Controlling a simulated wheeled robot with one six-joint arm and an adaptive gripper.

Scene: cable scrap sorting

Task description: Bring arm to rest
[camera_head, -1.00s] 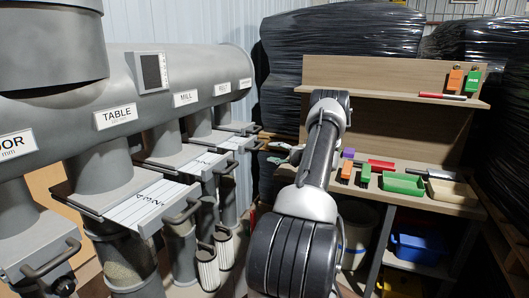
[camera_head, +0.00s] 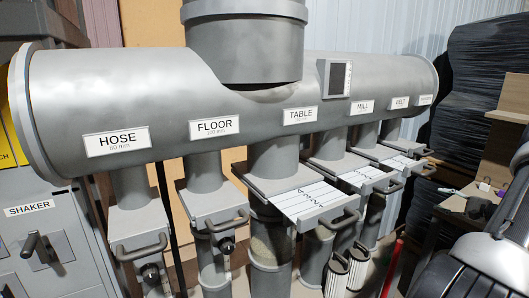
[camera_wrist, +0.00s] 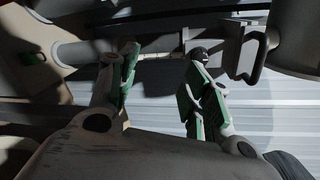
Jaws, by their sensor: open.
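My gripper (camera_wrist: 163,62) shows in the wrist view with its two green-padded fingers spread apart and nothing between them. Behind the fingers are a grey pipe and pale ribbed metal sheet. In the head view my arm (camera_head: 485,262) fills the lower right corner, cut off by the picture's edge. A small pale and teal shape near the right edge may be the gripper's end; I cannot tell its fingers there.
A grey duct (camera_head: 120,85) crosses the head view, with labelled branches and slide gates. The table gate (camera_head: 312,203) sticks out with its handle. A shaker cabinet (camera_head: 50,245) stands at left. Black-wrapped stacks (camera_head: 480,90) and wooden shelving (camera_head: 513,95) are at right.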

